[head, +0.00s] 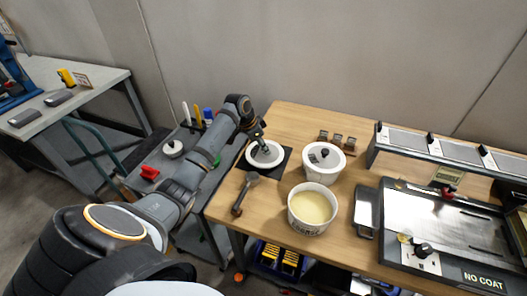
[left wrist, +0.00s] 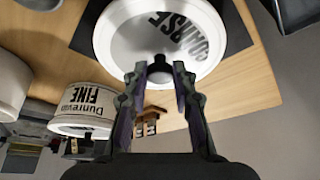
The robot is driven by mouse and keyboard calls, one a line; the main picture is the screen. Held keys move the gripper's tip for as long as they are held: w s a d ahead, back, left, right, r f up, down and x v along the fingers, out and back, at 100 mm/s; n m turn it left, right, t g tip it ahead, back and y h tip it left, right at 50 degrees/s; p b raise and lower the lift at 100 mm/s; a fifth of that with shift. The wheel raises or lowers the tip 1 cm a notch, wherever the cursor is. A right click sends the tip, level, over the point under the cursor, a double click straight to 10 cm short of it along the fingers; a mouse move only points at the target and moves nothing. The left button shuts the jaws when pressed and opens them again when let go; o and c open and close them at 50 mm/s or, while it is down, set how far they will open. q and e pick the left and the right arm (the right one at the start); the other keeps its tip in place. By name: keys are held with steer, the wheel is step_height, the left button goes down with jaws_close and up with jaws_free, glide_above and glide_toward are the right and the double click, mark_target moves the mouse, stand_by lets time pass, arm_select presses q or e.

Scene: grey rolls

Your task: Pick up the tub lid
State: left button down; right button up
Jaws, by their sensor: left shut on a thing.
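The round white tub lid (head: 258,161) is over the black mat (head: 283,168) at the table's back left; I cannot tell whether it touches the mat. In the left wrist view the lid (left wrist: 140,45) shows the word COARSE and a dark knob. My left gripper (head: 263,147) is above the lid, and its fingers (left wrist: 160,75) are shut on the knob. The open COARSE tub (head: 297,219), with pale cream contents, stands to the right and nearer. My right gripper is not in view.
A lidded white tub (head: 321,174) stands right of the mat; the left wrist view shows FINE on it (left wrist: 85,97). A dark scoop (head: 243,193) lies in front of the mat. A dark tray (head: 365,211) and a NO COAT machine (head: 450,262) are at right.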

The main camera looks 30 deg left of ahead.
arm_select(q)
steer(key=s+a+r+p, duration=0.4)
steer(key=s+r+p, duration=0.6)
steer(key=s, duration=0.3)
steer(key=shift+s+r, duration=0.25)
steer(key=shift+r, duration=0.35)
steer(key=shift+f, duration=0.1)
